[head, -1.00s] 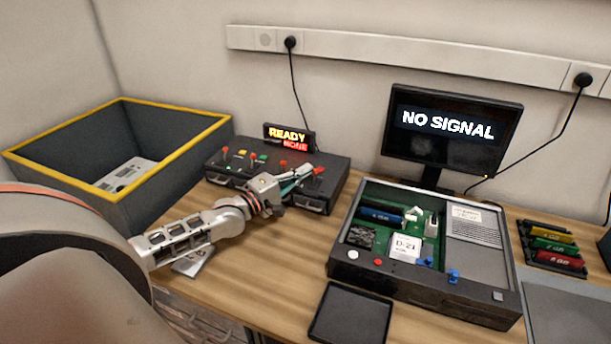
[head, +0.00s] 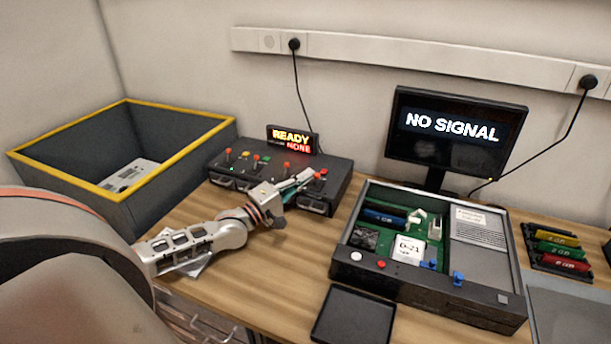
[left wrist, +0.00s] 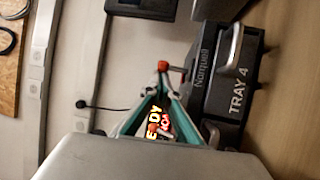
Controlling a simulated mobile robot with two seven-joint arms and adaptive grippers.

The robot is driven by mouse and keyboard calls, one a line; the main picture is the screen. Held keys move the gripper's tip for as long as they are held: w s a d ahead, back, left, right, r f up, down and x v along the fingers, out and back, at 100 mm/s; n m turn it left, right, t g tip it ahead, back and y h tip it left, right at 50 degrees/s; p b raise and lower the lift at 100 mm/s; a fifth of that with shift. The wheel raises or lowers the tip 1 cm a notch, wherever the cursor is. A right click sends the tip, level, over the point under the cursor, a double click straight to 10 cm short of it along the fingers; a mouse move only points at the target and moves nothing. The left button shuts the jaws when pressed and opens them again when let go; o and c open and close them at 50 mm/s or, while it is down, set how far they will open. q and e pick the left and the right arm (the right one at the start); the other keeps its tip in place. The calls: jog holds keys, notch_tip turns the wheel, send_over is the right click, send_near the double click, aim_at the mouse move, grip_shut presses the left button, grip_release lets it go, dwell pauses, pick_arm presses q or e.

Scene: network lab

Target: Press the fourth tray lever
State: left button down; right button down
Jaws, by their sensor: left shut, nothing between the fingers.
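The black tray unit (head: 240,178) stands at the back of the bench, with a row of red-knobbed levers on top. The fourth lever (head: 322,172) is at its right end, above the tray front marked TRAY 4, which shows in the left wrist view (left wrist: 238,92). My left gripper (head: 309,175) is shut and empty, its teal fingertips close beside the fourth lever. In the left wrist view the lever's red knob (left wrist: 163,66) is just beyond the fingertips (left wrist: 163,82); I cannot tell whether they touch. My right gripper is not in view.
A display reading READY and NONE (head: 290,138) stands behind the unit. A yellow-rimmed grey bin (head: 180,160) is at left. An open chassis (head: 425,287), a black tray (head: 353,316) and a NO SIGNAL monitor (head: 450,127) are at right. Bare bench lies between unit and chassis.

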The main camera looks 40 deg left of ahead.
pick_arm(q)
jog(key=shift+s+d, duration=0.1)
jog(key=shift+f, duration=0.1)
notch_tip(320, 180, up, 10)
dwell(0.6)
dwell(0.4)
